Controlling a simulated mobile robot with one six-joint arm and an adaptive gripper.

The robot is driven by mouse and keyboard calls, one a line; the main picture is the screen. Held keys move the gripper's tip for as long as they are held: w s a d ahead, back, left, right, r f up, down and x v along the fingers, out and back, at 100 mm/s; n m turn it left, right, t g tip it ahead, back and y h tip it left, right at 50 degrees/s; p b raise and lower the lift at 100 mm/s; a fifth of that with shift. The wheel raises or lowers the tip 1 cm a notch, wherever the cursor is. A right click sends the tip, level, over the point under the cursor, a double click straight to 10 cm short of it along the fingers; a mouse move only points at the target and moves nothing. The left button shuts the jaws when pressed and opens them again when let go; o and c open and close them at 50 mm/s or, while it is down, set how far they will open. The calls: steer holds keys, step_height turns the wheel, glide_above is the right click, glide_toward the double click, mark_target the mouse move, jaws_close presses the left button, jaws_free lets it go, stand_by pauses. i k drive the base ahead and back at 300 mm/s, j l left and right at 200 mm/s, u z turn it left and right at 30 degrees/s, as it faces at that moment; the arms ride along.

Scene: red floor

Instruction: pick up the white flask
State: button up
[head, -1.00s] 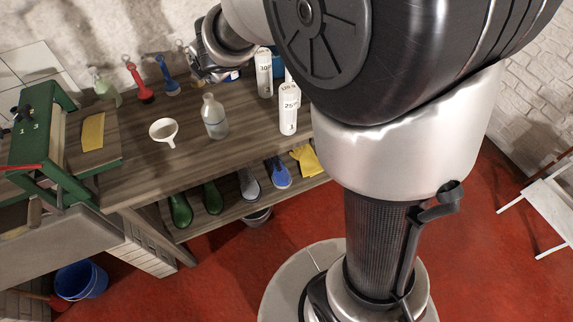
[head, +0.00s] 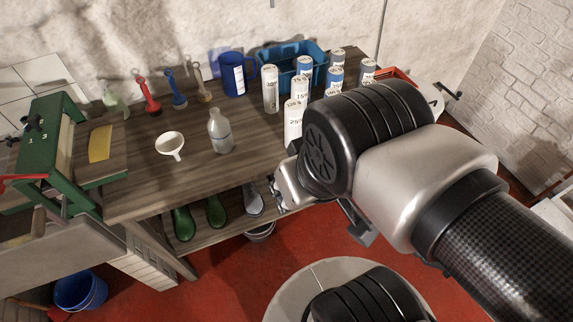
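A whitish, translucent flask (head: 221,138) with a narrow neck stands upright on the wooden workbench (head: 150,195), just right of a white funnel (head: 171,144). My gripper (head: 280,196) shows only in part, low beside the bench's front edge, to the right of and below the flask in the picture. It is apart from the flask. My arm hides much of it, and its finger opening cannot be made out.
White labelled cylinders (head: 293,122) stand right of the flask, near a blue crate (head: 283,62) and a blue jug (head: 233,73). Brushes (head: 148,94) line the back wall. A green frame (head: 50,140) stands left. Boots (head: 182,222) sit on the lower shelf.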

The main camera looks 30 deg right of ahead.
mark_target(218, 127)
steer(key=i+j, duration=0.15)
steer(key=i, duration=0.35)
steer(key=i+j, duration=0.15)
steer(key=i, duration=0.35)
steer(key=z, duration=0.05)
